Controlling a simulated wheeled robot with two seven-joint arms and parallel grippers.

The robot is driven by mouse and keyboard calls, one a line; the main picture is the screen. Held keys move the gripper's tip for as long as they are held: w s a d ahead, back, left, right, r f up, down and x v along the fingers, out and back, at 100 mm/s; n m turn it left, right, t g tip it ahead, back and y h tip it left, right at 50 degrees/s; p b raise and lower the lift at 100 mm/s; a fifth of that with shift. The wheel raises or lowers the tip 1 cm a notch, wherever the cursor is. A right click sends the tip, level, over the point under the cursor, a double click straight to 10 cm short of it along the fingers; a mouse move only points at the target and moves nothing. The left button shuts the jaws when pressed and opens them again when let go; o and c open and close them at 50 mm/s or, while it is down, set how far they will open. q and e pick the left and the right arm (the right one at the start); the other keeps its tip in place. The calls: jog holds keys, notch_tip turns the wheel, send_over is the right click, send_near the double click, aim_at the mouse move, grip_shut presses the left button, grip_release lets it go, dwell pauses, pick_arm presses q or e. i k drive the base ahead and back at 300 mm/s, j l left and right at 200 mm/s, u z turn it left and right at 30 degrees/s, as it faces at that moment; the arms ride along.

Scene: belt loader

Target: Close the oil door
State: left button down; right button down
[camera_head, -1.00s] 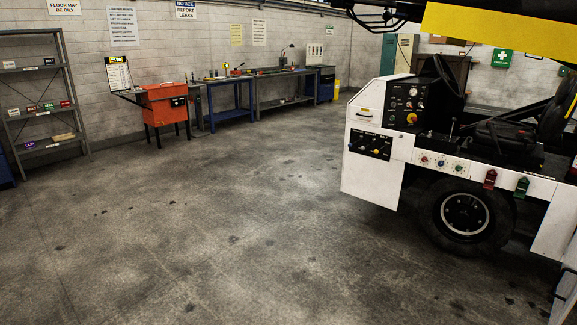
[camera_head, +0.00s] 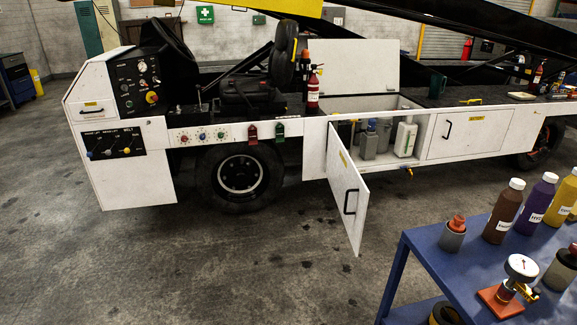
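The belt loader (camera_head: 140,185) stands across the view, white with a black top. On its side, a white door (camera_head: 345,190) with a black handle (camera_head: 350,202) and a small yellow label hangs open, swung outward from its left edge. Behind it is an open compartment (camera_head: 425,120) with grey and white containers inside. I take this open door to be the oil door, but its label is too small to read. A white lid (camera_head: 365,66) stands raised above the compartment. Neither of my grippers is in view.
A blue cart (camera_head: 440,262) with several bottles and a gauge (camera_head: 521,268) stands at the front right, near the open door. A closed battery door (camera_head: 470,135) is right of the compartment. The floor (camera_head: 230,265) at front left is clear.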

aim_at(336, 180)
jog(key=i+j+z, duration=0.2)
jog(key=i+z, duration=0.15)
jog(key=i+j+z, duration=0.35)
jog(key=i+l+u, duration=0.2)
jog(key=i+u, duration=0.2)
jog(key=i+l+u, duration=0.4)
jog(key=k+j, duration=0.1)
